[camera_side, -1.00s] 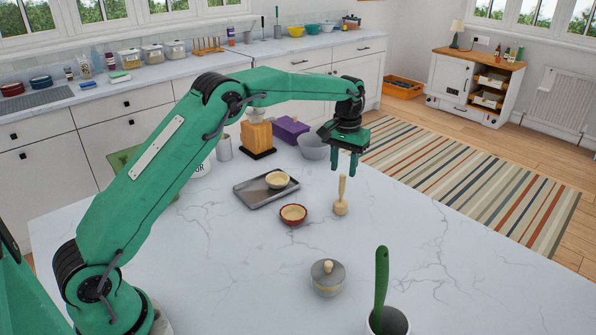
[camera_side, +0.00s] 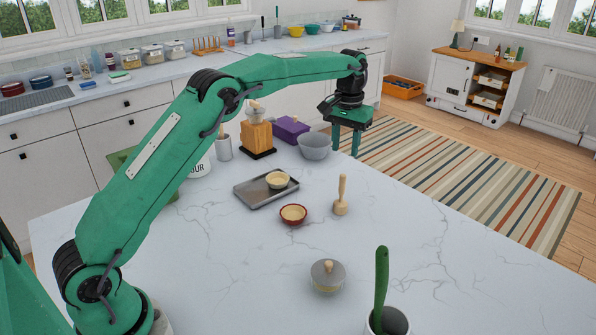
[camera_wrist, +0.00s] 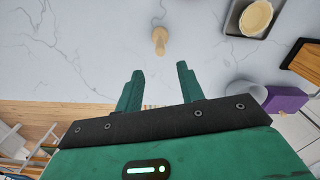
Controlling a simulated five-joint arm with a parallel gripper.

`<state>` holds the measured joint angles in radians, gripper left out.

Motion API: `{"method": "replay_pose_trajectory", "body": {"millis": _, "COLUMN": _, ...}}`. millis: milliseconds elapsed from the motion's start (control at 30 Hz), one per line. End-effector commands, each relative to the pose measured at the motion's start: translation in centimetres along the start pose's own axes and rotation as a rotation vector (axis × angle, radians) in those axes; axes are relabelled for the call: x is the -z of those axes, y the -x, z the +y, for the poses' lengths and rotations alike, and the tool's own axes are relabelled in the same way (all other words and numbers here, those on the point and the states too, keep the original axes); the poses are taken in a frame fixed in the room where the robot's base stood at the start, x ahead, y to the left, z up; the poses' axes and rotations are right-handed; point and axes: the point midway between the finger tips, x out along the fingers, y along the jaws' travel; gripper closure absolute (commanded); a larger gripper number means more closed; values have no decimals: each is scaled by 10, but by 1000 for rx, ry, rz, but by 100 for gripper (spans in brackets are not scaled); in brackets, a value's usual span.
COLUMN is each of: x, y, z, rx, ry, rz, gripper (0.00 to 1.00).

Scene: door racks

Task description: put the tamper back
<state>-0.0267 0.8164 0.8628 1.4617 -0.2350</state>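The wooden tamper (camera_side: 341,196) stands upright on the marble worktop, to the right of a small red dish, its handle pointing up. In the wrist view the tamper (camera_wrist: 160,38) shows from above, beyond my fingertips and clear of them. My gripper (camera_side: 345,150) is open and empty, with its fingers pointing down, behind the tamper near the worktop's far edge. In the wrist view the two fingers of my gripper (camera_wrist: 161,76) stand apart with nothing between them.
A grey bowl (camera_side: 314,146), purple box (camera_side: 291,131) and wooden stand (camera_side: 257,137) are behind. A lidded pot (camera_side: 327,275) is in front.

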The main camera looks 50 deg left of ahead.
Motion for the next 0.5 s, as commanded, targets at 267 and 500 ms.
{"method": "replay_pose_trajectory", "body": {"millis": 267, "x": -3, "y": 6, "z": 0, "rx": -2, "ry": -3, "rz": 8, "gripper": 62}}
{"method": "replay_pose_trajectory", "body": {"millis": 500, "x": -23, "y": 34, "z": -4, "rx": -10, "ry": -23, "rz": 43, "gripper": 62}}
